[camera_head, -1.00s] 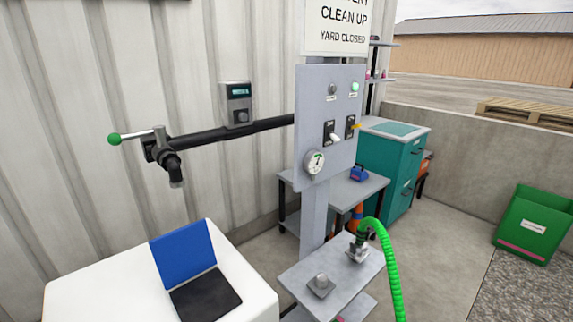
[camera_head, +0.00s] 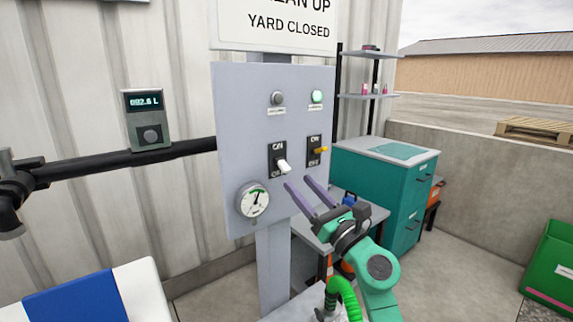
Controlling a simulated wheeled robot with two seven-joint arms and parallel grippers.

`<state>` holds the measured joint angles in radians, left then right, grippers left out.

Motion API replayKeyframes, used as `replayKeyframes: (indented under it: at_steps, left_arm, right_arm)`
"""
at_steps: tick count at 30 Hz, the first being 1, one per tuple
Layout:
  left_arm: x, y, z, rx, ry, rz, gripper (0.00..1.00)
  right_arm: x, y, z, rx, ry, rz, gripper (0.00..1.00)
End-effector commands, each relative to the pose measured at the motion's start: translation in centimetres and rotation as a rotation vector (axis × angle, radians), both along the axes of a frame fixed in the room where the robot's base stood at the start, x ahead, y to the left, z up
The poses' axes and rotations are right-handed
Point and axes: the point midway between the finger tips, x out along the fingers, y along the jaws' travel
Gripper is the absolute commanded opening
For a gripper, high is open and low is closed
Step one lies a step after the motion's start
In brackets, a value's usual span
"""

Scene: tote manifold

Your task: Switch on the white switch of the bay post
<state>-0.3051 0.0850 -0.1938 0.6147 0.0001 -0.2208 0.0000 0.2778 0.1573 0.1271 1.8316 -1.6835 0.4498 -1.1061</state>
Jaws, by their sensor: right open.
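The bay post carries a grey panel (camera_head: 235,130) facing me. The white switch (camera_head: 283,166) sits on a black plate marked ON at the top, and its lever points downward. A yellow switch (camera_head: 319,150) is on a similar plate to its right. My right gripper (camera_head: 302,184) is open and empty, its two purple fingers pointing up and left at the panel. Its fingertips show just below and right of the white switch. I cannot tell whether they touch the panel. My left gripper is not in view.
Above the switches are a grey lamp (camera_head: 278,98) and a lit green lamp (camera_head: 317,97). A round gauge (camera_head: 252,201) is at the panel's lower left. A black pipe (camera_head: 110,160) with a meter (camera_head: 147,119) runs left. A teal cabinet (camera_head: 386,182) stands behind right.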

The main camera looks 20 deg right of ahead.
Motion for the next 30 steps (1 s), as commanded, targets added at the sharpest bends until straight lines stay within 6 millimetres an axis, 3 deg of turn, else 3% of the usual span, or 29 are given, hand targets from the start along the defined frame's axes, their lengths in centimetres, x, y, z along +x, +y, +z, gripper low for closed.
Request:
replayKeyframes:
  at_steps: [1,7,17,18,22,30]
  left_arm:
    - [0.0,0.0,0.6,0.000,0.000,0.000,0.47]
    - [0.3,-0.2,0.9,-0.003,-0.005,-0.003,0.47]
    - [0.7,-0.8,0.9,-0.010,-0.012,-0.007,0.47]
    - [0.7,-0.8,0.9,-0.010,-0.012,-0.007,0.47]
    - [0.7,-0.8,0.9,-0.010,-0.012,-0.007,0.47]
    - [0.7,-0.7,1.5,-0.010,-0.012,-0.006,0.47]
  right_arm:
    - [1.1,0.5,1.0,0.002,-0.002,0.002,0.55]
    - [4.8,1.9,2.2,0.004,0.001,0.001,0.55]
    - [5.7,2.3,2.4,0.001,0.002,0.001,0.55]
    - [5.7,2.3,2.4,0.001,0.002,0.001,0.51]
    - [5.7,2.3,2.4,0.002,0.002,0.001,0.01]
    - [5.7,2.3,2.6,0.000,0.009,0.000,0.00]
